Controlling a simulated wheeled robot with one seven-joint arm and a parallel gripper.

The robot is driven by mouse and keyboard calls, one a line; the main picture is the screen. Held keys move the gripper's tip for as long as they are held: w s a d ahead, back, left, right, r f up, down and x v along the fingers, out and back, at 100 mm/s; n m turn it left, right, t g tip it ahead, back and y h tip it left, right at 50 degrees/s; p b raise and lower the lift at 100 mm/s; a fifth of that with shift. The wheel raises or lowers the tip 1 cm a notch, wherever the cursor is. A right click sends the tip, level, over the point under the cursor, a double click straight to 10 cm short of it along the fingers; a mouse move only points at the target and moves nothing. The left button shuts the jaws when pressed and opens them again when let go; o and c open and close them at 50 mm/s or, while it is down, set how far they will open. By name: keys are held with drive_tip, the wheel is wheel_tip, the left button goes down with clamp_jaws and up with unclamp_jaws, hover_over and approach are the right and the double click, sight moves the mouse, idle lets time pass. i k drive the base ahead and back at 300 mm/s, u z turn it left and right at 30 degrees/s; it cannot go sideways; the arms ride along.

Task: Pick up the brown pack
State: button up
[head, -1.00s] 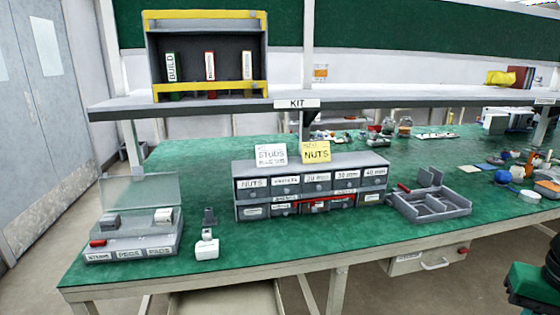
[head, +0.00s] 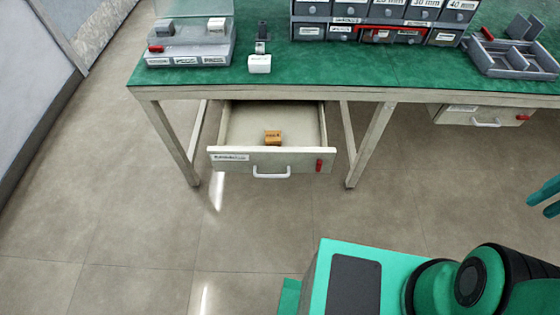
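A small brown pack (head: 273,137) lies inside an open drawer (head: 240,160) under the green-topped bench. It sits toward the front of the drawer, just behind the front panel, with bare drawer floor around it. My gripper is not clearly in view. Teal finger-like shapes show at the right edge, but I cannot tell what they are.
The green bench top (head: 330,74) overhangs the drawer, with bench legs on both sides. A grey labelled organiser (head: 385,22), a grey tray (head: 510,55) and a white item (head: 260,64) stand on it. A closed drawer (head: 485,116) is at right. Floor in front is clear.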

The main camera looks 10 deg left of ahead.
sight(272, 138)
drive_tip(key=u, duration=1.4)
